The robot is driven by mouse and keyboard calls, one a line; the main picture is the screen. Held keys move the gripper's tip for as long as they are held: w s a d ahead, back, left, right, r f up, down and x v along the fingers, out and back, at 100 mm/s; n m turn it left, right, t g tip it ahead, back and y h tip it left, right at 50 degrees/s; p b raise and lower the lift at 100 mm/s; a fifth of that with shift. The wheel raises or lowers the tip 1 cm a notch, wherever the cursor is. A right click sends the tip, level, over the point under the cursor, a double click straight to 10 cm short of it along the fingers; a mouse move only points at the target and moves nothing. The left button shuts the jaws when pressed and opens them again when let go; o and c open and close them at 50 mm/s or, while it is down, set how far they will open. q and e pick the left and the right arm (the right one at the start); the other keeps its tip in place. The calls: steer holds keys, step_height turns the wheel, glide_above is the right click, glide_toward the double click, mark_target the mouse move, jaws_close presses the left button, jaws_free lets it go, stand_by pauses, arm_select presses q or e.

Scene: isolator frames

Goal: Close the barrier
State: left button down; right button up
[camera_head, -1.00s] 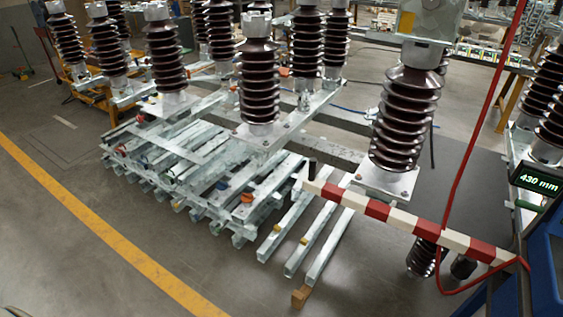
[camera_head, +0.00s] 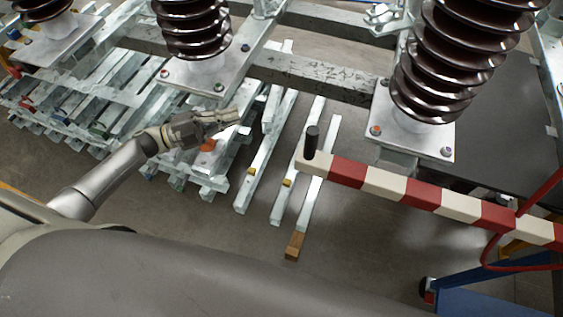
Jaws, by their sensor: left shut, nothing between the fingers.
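The barrier (camera_head: 421,195) is a red and white striped bar that comes in from the right edge. Its free end is white and carries an upright black handle (camera_head: 312,141). My left gripper (camera_head: 236,116) is shut and empty. It is to the left of the handle and apart from it, over the metal beams in the picture. The gripper's arm comes in from the left. My right gripper is not in view.
Dark ribbed insulators (camera_head: 470,55) stand on metal base plates behind the barrier. Stacked metal beams (camera_head: 110,115) lie at the left. A blue frame (camera_head: 495,290) is at the lower right, near a red cable (camera_head: 541,194). Bare floor (camera_head: 350,250) shows in front of the barrier.

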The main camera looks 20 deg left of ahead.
arm_select(q)
steer(key=s+d+r+m+g+h+b, duration=0.25)
steer(key=s+r+m+g, duration=0.35)
steer(key=s+m+g, duration=0.45)
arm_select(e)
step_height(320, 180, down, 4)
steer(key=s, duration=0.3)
arm_select(q)
steer(key=d+m+g+p, duration=0.1)
steer(key=d+p, duration=0.3)
steer(key=d, duration=1)
steer(key=shift+d+r, duration=0.25)
steer(key=shift+r, duration=0.05)
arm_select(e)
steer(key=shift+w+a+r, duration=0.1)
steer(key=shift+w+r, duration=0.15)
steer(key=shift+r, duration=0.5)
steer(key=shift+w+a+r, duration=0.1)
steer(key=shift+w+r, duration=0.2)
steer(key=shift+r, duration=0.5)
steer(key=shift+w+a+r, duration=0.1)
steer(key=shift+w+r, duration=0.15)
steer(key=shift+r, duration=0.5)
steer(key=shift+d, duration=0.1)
